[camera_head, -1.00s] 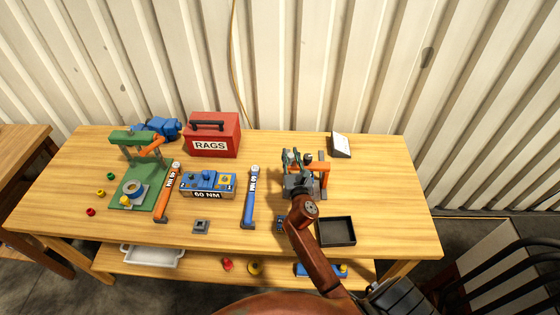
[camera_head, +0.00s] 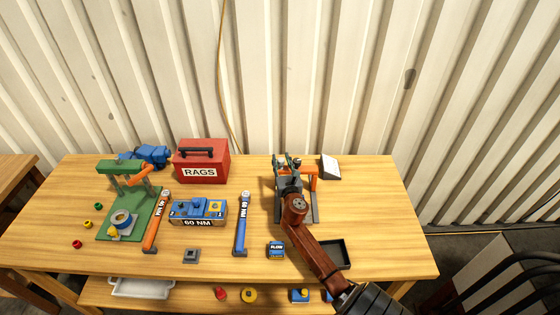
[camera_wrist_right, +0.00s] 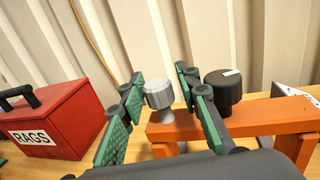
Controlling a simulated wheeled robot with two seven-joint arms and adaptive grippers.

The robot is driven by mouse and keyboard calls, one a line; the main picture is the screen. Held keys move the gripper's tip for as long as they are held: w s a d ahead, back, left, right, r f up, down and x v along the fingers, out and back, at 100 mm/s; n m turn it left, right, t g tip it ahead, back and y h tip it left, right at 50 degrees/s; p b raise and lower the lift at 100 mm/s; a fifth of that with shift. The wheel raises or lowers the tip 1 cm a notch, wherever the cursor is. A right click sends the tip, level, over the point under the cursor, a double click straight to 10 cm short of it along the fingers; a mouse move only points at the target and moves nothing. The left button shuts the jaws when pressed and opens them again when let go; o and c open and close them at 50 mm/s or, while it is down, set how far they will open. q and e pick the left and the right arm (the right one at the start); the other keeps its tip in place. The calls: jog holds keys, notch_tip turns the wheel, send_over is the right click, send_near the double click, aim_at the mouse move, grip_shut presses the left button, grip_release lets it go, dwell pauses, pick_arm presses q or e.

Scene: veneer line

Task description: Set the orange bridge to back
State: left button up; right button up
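The orange bridge (camera_head: 313,172) stands at the back part of a grey base (camera_head: 314,210), on the right half of the table. In the right wrist view, its orange beam (camera_wrist_right: 255,120) carries a silver knob (camera_wrist_right: 159,96) and a black knob (camera_wrist_right: 225,92). My right gripper (camera_head: 287,160) is over the bridge's left end and hides part of it. In the wrist view, the green-padded fingers of this gripper (camera_wrist_right: 161,78) are spread on either side of the silver knob, with gaps showing. My left gripper is out of view.
A white slanted plate (camera_head: 330,168) stands just behind and right of the bridge. A red RAGS box (camera_head: 201,162) is to the left. A blue wrench (camera_head: 241,222), a blue FLOW block (camera_head: 277,250) and a black tray (camera_head: 345,254) lie nearer the front.

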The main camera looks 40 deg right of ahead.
jog(key=shift+w+a, duration=0.1)
jog(key=shift+a, duration=0.1)
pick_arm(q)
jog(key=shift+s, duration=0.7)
pick_arm(e)
jog(key=v, duration=1.2)
